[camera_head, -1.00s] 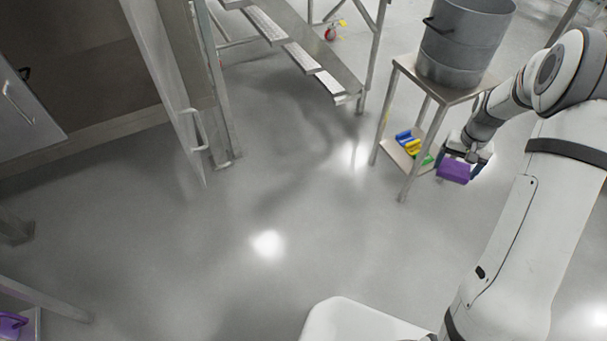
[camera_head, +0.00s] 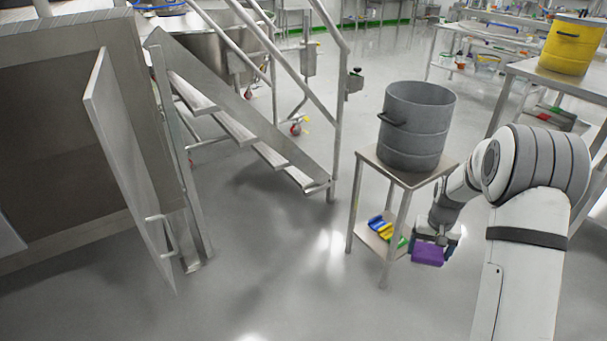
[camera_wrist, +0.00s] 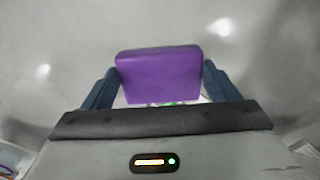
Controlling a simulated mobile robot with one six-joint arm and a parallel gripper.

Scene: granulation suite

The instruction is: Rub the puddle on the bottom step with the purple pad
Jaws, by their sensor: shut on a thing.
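My gripper (camera_head: 432,240) is shut on the purple pad (camera_head: 428,254) and holds it in the air beside the small side table's lower shelf. In the wrist view the pad (camera_wrist: 160,74) sits between the two dark blue fingers. The metal steps (camera_head: 240,128) stand left of centre in the head view, well to the left of my gripper. The bottom step (camera_head: 303,178) is the lowest tread, near the foot of the handrail. I cannot make out a puddle on it at this size.
The side table (camera_head: 366,157) carries a grey drum (camera_head: 416,126) on top and blue, yellow and green pads (camera_head: 386,229) on its lower shelf. An open cabinet door (camera_head: 130,160) stands at left. The floor (camera_head: 290,270) between is clear.

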